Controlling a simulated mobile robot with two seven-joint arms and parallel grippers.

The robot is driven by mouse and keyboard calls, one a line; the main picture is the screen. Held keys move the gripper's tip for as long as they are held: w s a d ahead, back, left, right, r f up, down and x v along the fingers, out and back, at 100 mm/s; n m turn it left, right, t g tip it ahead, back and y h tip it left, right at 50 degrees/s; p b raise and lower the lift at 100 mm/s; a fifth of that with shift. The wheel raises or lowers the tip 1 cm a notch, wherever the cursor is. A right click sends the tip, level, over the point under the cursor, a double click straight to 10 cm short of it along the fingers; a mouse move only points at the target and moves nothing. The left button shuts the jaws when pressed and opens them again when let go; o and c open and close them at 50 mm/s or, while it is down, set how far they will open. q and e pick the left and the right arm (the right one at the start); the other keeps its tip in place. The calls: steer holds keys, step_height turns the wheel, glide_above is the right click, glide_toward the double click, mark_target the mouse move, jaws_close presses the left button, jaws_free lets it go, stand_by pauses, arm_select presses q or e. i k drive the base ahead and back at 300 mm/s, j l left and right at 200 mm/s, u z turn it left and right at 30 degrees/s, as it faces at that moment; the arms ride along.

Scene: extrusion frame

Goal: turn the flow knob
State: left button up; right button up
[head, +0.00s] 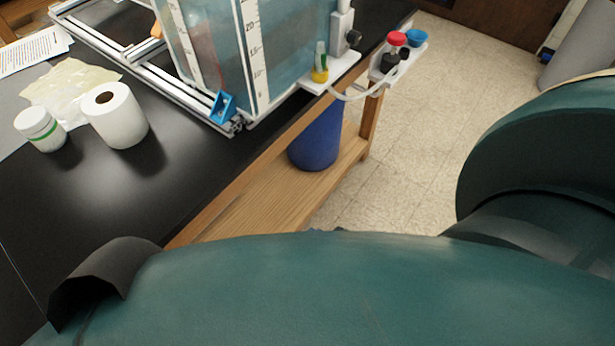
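A clear tank (222,62) with white scales stands inside a metal extrusion frame (160,84) at the top of the head view. A small black knob (353,38) sits on a grey fitting (341,22) at the tank's right side. A red cap or knob (396,39) stands on a white bracket (385,78) further right. I cannot tell for certain which one is the flow knob. Neither of my grippers shows. My large teal arm parts fill the bottom and right, far in front of the tank, and hide what lies behind them.
A black-topped bench (190,165) with a wooden edge carries a paper roll (116,116), a white jar (39,130) and crumpled paper (67,88). A yellow-based vial (320,66) and blue cup (416,37) stand near the tank. A blue bin (316,140) sits below. Tiled floor (430,140) lies open at right.

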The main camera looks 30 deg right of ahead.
mark_target(352, 37)
steer(key=k+z, duration=0.1)
steer(key=z, duration=1.15)
steer(key=l, duration=0.3)
steer(key=i+z, duration=0.05)
